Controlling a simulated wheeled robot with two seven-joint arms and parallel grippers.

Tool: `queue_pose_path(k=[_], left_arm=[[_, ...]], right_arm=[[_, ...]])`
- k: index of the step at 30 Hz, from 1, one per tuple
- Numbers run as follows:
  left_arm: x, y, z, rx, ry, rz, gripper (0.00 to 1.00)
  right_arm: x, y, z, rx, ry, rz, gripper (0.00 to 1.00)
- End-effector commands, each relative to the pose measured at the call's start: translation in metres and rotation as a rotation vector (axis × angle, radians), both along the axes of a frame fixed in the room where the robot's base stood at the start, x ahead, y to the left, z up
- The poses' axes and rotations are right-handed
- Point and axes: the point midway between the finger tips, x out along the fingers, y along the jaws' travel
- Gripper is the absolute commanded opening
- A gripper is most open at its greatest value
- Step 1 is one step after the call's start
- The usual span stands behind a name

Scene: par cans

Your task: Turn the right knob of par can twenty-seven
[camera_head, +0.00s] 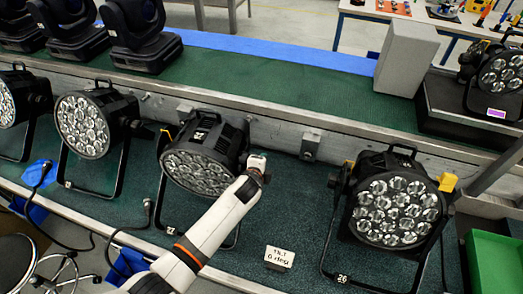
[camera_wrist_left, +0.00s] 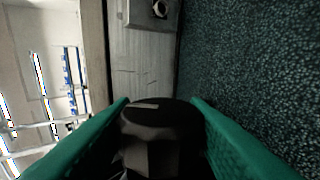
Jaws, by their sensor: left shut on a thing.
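The middle par can (camera_head: 200,172) stands on the dark green bench, its lens face tilted toward me. A small number tag (camera_head: 172,232) sits at its foot, too small to read surely. My left gripper (camera_head: 258,165) is at this can's right side, where the can's right knob is hidden in the head view. In the left wrist view, a black faceted knob (camera_wrist_left: 160,135) with a pale line on its top sits between the green finger pads of my left gripper (camera_wrist_left: 160,108), which is shut on it. My right gripper is not in view.
A small sign (camera_head: 280,257) stands between the middle and right cans. A grey box (camera_head: 405,60) and moving heads (camera_head: 140,35) stand on the rear belt. A green bin (camera_head: 495,260) is at right.

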Motion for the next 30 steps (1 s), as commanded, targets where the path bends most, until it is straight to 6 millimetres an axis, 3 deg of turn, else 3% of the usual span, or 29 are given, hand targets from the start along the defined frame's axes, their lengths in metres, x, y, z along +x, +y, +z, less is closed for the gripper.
queue_pose_path(k=[1, 9, 21, 30], left_arm=[[0.001, 0.001, 0.012, 0.013, 0.038, 0.0, 0.18], [0.002, 0.001, 0.007, 0.071, 0.276, 0.001, 0.18], [0.002, 0.0, -0.001, 0.141, 0.572, 0.001, 0.18], [0.001, 0.0, -0.001, 0.169, 0.68, 0.001, 0.18]], right_arm=[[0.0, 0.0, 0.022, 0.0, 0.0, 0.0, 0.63], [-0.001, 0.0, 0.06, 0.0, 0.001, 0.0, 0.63], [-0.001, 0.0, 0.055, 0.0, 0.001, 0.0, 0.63], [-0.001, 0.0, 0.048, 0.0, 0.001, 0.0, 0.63]])
